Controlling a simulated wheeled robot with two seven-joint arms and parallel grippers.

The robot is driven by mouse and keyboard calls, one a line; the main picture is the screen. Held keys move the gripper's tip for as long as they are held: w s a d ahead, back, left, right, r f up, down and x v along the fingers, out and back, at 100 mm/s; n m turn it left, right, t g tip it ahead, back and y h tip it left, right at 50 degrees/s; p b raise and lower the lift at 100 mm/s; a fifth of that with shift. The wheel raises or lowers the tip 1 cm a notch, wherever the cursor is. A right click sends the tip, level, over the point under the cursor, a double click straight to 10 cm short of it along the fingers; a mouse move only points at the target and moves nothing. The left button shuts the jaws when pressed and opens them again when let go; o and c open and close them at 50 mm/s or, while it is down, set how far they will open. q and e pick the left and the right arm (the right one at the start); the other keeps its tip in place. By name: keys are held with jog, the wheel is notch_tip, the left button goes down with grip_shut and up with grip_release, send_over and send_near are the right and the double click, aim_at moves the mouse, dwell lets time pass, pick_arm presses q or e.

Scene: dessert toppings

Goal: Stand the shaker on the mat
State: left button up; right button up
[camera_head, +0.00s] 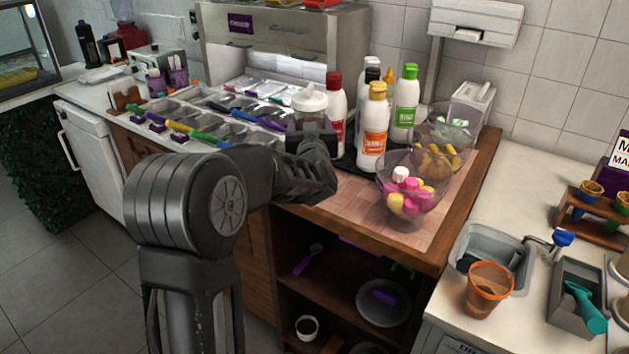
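The shaker (309,103), a pale jar with a white domed lid, stands out upright just left of the red-capped bottle in the head view. My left gripper (312,131) is at its lower part, with dark finger parts to both sides. The gripper and wrist hide the shaker's base, so I cannot tell whether it touches the counter or whether the fingers press on it. A dark mat (346,161) shows in part under the bottles, right of the gripper. My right gripper is not in view.
Several sauce bottles (375,130) crowd the area right of the shaker. Clear bowls (412,212) of colourful toppings stand nearer the right edge. Topping trays with coloured-handled spoons (205,137) lie to the left. The pinkish board (350,208) in front is partly bare.

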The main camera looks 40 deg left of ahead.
pick_arm(q)
jog(key=shift+s+r, duration=0.1)
jog(key=shift+f, duration=3.15)
jog(key=shift+f+b, duration=0.3)
jog(key=shift+f, duration=1.6)
jog(key=shift+f, duration=0.1)
jog(key=o, duration=1.7)
jog(key=shift+o, duration=0.2)
